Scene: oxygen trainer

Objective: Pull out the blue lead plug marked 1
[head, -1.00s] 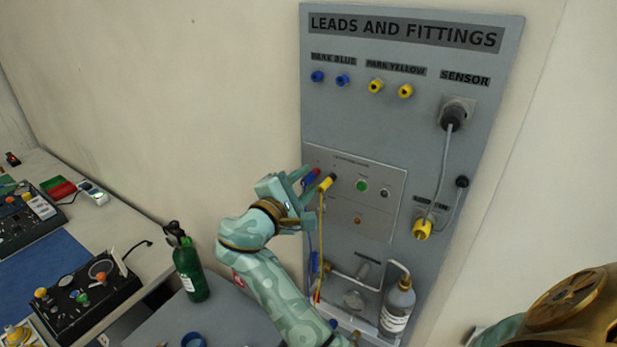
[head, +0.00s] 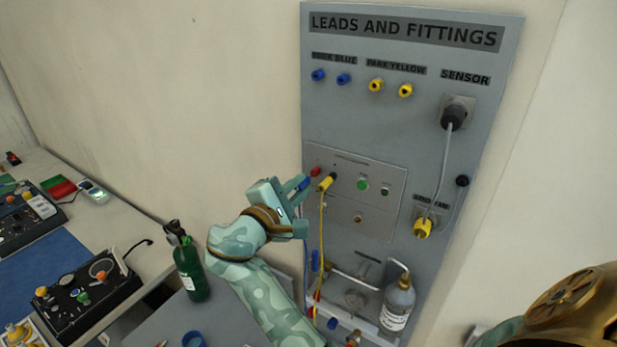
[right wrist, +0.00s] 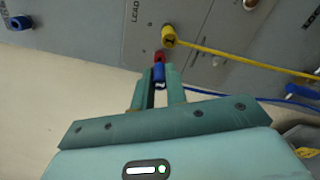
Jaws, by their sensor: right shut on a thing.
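My right gripper (head: 303,188) is shut on a blue lead plug (right wrist: 158,74), in front of the grey socket panel (head: 385,222). In the head view the blue plug (head: 304,184) shows at the fingertips, a little left of the red socket (head: 315,171) and apart from it. In the right wrist view the red socket (right wrist: 159,57) shows just beyond the plug's end. A blue lead (right wrist: 290,90) runs off to the right there. The number on the blue plug is too small to read. My left gripper is not in view.
A yellow plug (head: 326,183) with a hanging yellow lead sits in the panel close beside my right gripper. Blue park sockets (head: 343,79) and yellow park sockets (head: 405,90) are above. A clear bottle (head: 397,305) stands below; a green cylinder (head: 190,268) is at left.

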